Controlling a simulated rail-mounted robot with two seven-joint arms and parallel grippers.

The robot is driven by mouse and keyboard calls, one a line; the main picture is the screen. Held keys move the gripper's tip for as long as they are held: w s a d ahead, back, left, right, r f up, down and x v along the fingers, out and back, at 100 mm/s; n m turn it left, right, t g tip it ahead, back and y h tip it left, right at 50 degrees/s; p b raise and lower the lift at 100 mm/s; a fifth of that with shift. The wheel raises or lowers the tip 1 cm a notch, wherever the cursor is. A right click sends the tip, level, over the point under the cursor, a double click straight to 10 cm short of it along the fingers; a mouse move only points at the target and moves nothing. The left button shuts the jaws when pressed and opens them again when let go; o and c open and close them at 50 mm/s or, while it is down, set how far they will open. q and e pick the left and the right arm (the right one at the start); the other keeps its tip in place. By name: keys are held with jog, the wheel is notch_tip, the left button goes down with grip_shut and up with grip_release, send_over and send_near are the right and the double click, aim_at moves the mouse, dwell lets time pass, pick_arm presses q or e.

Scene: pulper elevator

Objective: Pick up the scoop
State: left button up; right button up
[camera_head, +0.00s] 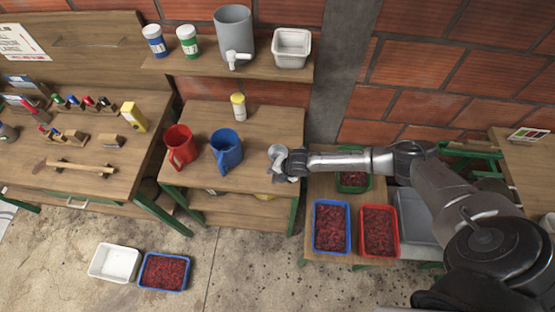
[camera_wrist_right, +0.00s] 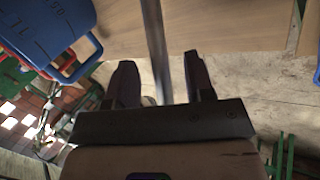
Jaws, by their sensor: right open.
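The scoop (camera_head: 277,152) looks like a small grey metal piece at the right side of the middle table, mostly hidden by my right gripper (camera_head: 285,168). In the right wrist view, a long straight metal handle (camera_wrist_right: 155,40) runs between the two dark fingers of my right gripper (camera_wrist_right: 160,72). The fingers are apart, one on each side of the handle, with gaps showing. I cannot tell whether either finger touches it. My left gripper is not in view.
A blue jug (camera_head: 227,150), a red jug (camera_head: 181,148) and a yellow-capped jar (camera_head: 238,107) stand on the middle table (camera_head: 200,112). Blue (camera_head: 331,227) and red (camera_head: 379,232) trays of red cherries sit on a lower table at right. A shelf (camera_head: 200,66) hangs behind.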

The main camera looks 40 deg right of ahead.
jog(key=shift+x, duration=0.95)
grip_shut()
